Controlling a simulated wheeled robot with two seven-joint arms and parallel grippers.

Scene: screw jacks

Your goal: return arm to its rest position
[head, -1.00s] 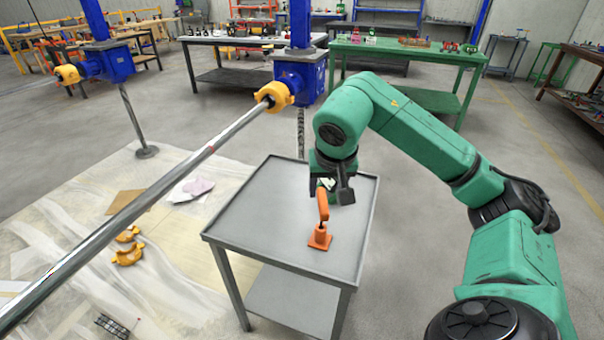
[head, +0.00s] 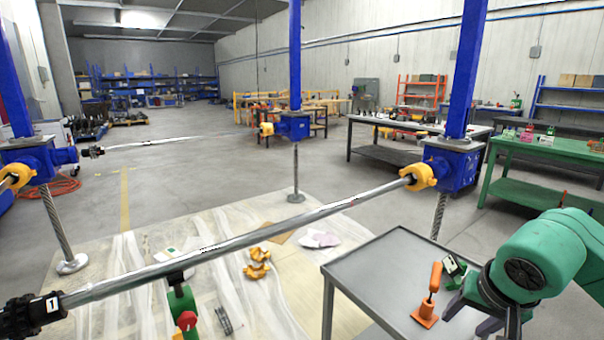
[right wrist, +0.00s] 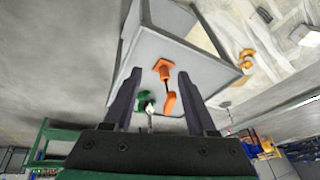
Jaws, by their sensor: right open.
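My right arm comes in at the lower right of the head view. Its right gripper (head: 484,314) is over the right part of the grey table. In the right wrist view the two dark fingers (right wrist: 159,78) stand wide apart with nothing between them. An orange tool (head: 431,294) with an upright handle on a square base stands on the table, beside and apart from the gripper. It also shows in the right wrist view (right wrist: 165,84), beyond the fingers. My left gripper is not in view.
The grey table (head: 368,262) has clear space left of the tool. A long steel shaft (head: 250,236) crosses to a blue screw jack (head: 452,166). A small green-and-white item (head: 454,267) is near the gripper; its support is unclear. Yellow coupling halves (head: 257,262) lie on the floor sheet.

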